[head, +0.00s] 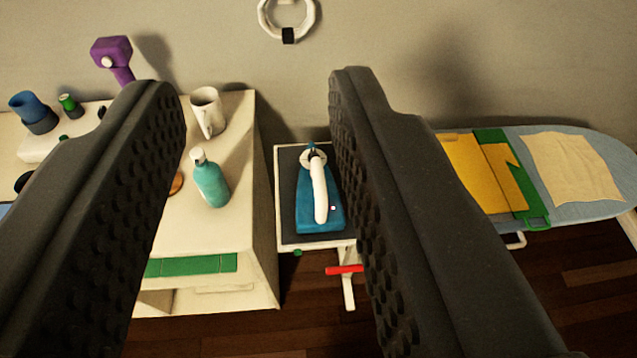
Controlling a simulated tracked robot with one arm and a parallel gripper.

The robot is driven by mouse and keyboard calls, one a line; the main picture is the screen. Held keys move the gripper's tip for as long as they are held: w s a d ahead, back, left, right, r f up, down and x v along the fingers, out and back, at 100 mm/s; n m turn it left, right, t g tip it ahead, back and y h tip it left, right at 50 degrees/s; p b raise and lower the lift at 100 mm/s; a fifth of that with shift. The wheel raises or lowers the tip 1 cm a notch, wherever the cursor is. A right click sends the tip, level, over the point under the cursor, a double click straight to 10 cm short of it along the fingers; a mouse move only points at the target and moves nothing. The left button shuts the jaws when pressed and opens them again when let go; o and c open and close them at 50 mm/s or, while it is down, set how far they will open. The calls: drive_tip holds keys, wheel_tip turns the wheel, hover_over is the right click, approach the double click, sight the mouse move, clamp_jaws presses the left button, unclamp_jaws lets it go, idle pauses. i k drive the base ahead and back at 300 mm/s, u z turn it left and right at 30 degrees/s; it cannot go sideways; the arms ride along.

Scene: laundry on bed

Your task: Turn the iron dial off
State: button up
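The iron (307,205) is teal with a white handle (320,187). It stands on a small dark-topped stand with a white frame (285,241), in the middle of the head view. A pale round part (313,157) with a small teal tip shows at its far end; I cannot tell whether this is the dial or how it is set. My gripper (250,90) is open, with its two dark fingers wide apart and nothing between them. The iron shows in the gap between the fingers, closer to the right one, and looks well beyond them.
A white cabinet (240,180) at left holds a teal bottle (210,180), a white mug (207,112) and a purple device (112,55). An ironing board (590,208) with folded cloths (470,172) is at right. A white ring (264,20) hangs on the wall.

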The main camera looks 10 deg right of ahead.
sight(313, 154)
drive_tip(key=k, duration=0.55)
drive_tip(key=z, duration=0.3)
drive_tip(key=i, duration=1.45)
drive_tip(key=u, duration=0.3)
